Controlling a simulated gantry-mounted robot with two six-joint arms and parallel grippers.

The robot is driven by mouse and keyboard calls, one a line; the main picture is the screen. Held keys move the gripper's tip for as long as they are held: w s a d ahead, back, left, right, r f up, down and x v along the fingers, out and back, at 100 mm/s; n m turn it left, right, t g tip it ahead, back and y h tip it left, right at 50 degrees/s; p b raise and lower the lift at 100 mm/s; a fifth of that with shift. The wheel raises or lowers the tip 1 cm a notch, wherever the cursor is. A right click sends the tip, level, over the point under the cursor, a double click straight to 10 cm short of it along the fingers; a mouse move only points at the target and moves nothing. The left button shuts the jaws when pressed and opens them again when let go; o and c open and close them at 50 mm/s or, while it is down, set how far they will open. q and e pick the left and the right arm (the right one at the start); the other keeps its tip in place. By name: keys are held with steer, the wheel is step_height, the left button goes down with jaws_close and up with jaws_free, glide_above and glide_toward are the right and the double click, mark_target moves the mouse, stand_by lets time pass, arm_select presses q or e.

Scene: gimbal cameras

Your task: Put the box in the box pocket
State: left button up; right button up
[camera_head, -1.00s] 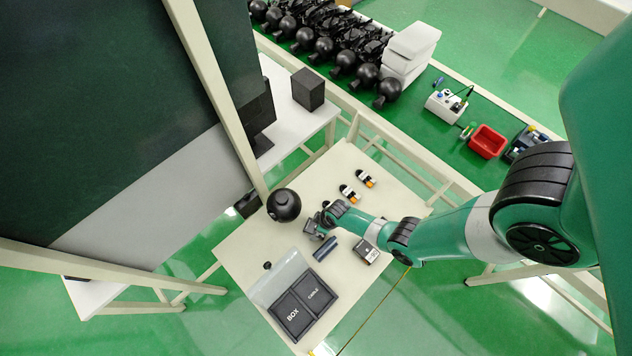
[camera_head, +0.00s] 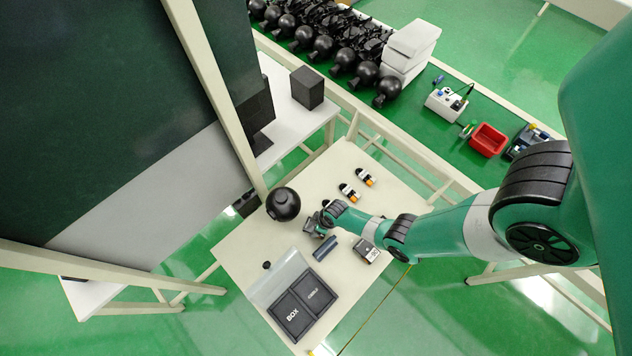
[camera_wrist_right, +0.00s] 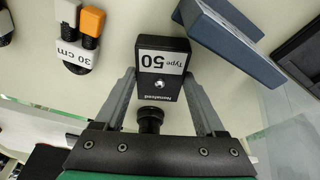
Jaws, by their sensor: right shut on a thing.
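The black box (camera_wrist_right: 162,68) with a white "Type 50" label sits between the fingers of my right gripper (camera_wrist_right: 160,90), which is shut on it. A short black knob (camera_wrist_right: 151,118) shows at its near end. In the head view my right gripper (camera_head: 317,225) is low over the table, right of the black ball. The dark tray (camera_head: 272,310) stands at the table's near end with a pocket marked BOX (camera_head: 293,315) and one marked CABLE (camera_head: 314,293). Its clear lid (camera_head: 279,277) stands open. My left gripper is not in view.
A blue-grey block (camera_head: 325,249) lies between my right gripper and the tray; it also shows in the wrist view (camera_wrist_right: 232,35). A labelled dark box (camera_head: 367,250) is right of it. Two white-and-orange cable pieces (camera_head: 350,192) lie farther back. A black ball (camera_head: 283,204) stands at the left edge.

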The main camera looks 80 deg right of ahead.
steer(key=shift+r, duration=0.1)
step_height(320, 180, up, 10)
steer(key=p, duration=0.5)
steer(key=shift+p, duration=0.4)
